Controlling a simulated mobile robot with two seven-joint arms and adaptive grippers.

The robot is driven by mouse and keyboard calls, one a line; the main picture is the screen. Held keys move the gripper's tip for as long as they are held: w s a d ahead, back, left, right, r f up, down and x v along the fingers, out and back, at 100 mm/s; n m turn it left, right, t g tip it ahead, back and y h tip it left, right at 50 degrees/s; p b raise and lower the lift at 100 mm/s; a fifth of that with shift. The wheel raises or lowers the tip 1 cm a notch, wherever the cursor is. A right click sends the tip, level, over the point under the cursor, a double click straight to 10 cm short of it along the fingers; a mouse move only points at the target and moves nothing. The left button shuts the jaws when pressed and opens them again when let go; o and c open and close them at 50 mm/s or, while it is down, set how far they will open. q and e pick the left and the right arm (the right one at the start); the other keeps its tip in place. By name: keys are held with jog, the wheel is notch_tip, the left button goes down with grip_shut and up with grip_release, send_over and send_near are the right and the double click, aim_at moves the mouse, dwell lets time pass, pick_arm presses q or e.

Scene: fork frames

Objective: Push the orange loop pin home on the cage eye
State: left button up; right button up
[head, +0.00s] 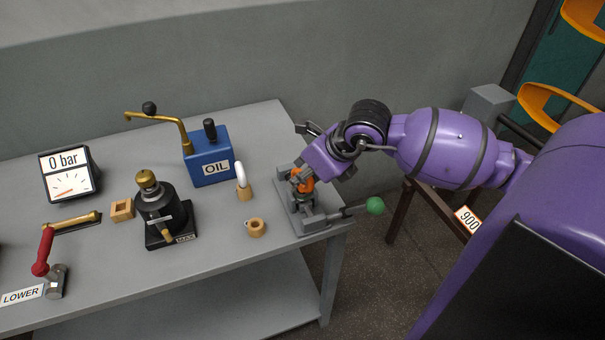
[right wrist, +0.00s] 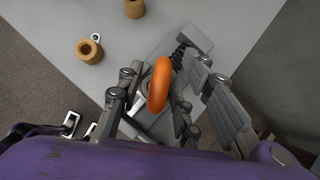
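The orange loop pin (head: 304,181) stands at the grey fixture (head: 308,223) on the table's right end. Its orange loop (right wrist: 159,85) shows clearly in the right wrist view. The cage eye cannot be made out, and how deep the pin sits is hidden. My right gripper (right wrist: 162,72) has its fingers on either side of the loop, with gaps visible between fingers and loop. In the head view the right gripper (head: 308,160) is just behind and above the pin, partly hidden by its own wrist. My left gripper is in neither view.
A lever with a green knob (head: 375,205) sticks out past the table's right edge.

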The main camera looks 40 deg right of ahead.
jog(key=shift+s+r, duration=0.1)
jog(key=shift+r, duration=0.05)
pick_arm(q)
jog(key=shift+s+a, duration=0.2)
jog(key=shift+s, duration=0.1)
pick_arm(e)
jog(key=v, duration=1.1)
jog(key=shift+s+r, duration=0.25)
jog(key=shift+r, duration=0.05)
